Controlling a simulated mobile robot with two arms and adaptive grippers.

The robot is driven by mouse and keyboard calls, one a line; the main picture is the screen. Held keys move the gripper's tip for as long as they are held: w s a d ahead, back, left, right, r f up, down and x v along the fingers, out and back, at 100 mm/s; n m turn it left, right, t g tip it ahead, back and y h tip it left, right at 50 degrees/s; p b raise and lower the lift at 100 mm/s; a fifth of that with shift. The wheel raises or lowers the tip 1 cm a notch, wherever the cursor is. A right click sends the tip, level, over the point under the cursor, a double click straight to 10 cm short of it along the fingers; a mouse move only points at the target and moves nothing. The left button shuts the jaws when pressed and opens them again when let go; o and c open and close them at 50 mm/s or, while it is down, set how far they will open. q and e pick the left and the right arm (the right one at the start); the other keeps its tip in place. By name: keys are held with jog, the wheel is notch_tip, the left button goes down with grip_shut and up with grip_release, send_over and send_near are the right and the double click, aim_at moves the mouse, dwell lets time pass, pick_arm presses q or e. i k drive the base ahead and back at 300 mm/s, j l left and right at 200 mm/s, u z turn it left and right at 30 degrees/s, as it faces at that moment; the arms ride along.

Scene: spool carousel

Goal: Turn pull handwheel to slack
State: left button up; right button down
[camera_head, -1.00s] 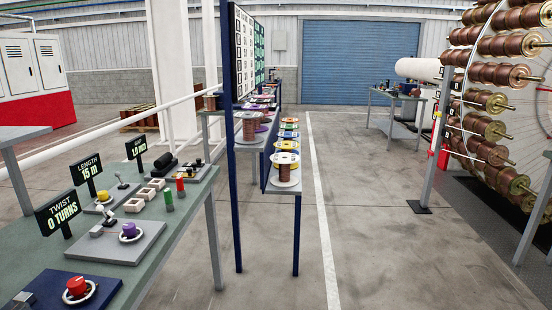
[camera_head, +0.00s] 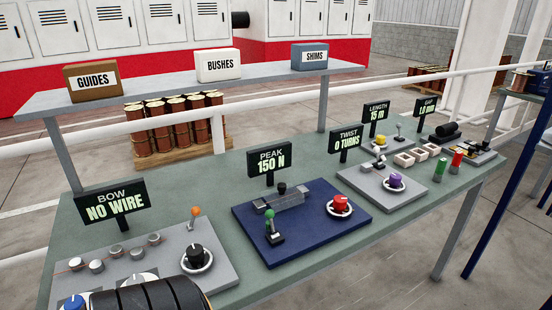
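A red round knob on a white ring (camera_head: 340,205) sits at the right end of a blue plate (camera_head: 305,245) on the green bench. It is the likeliest pull handwheel, but it has no label of its own. Behind the plate a sign (camera_head: 270,164) reads PEAK 150 N. The plate also carries a grey slide block with a dark knob (camera_head: 283,197) and a small green-topped lever (camera_head: 270,228). The knob's turn position cannot be read. Neither of my grippers shows in the view.
Left, a grey plate (camera_head: 222,268) bears a black knob and orange lever; a BOW NO WIRE sign (camera_head: 110,208) stands behind. A dark ribbed cylinder (camera_head: 150,296) covers its front edge. Right is a purple-knob plate (camera_head: 385,190). A shelf (camera_head: 262,80) with labelled boxes runs behind.

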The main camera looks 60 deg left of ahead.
aim_at(340, 202)
jog(key=u, duration=1.3)
jog(key=l+u, duration=0.3)
jog(key=i, duration=0.05)
